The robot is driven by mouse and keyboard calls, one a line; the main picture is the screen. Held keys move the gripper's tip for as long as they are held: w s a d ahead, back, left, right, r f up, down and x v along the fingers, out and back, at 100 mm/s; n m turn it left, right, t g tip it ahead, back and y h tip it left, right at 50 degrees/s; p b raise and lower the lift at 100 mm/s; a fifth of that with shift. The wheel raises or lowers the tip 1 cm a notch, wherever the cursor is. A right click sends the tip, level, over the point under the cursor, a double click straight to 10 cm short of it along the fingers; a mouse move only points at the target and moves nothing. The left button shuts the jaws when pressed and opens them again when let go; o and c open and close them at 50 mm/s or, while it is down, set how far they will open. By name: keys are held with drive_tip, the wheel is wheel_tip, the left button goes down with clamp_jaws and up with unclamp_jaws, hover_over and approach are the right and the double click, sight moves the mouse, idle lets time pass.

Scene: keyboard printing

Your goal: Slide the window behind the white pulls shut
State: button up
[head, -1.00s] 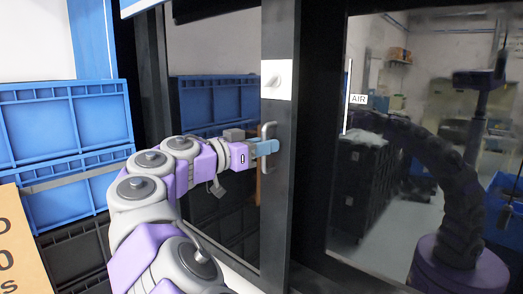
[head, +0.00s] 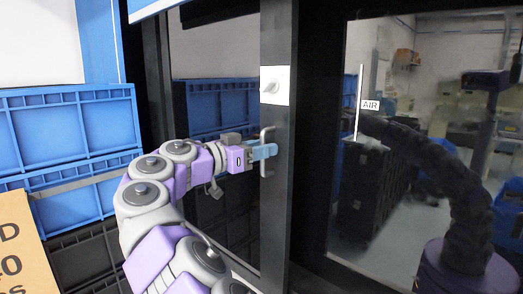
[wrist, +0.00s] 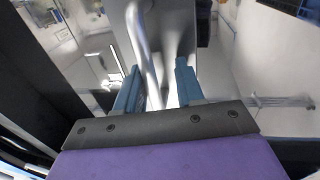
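The window is a dark glass pane (head: 215,60) in a black frame, with a black upright (head: 277,220) at its right edge. A pale C-shaped pull handle (head: 266,168) stands on that upright, below a white square plate (head: 274,86) with a small knob. My gripper (head: 268,151), with blue fingers, is at the handle. In the wrist view the handle (wrist: 145,45) runs down between my gripper's two fingers (wrist: 157,85), nearer the left one. The fingers stand apart, with a gap beside the right one. Firm contact cannot be made out.
Blue crates (head: 70,125) are stacked at the left, with a tan sign (head: 20,245) in front. A second dark glass pane (head: 400,190) with an AIR label (head: 370,105) is at the right and reflects the room and an arm.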

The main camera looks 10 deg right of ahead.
drive_tip(key=shift+s+a, duration=0.1)
drive_tip(key=p+v, duration=0.4)
drive_tip(key=v, duration=1.3)
drive_tip(key=shift+a, duration=0.25)
drive_tip(key=shift+f, duration=0.1)
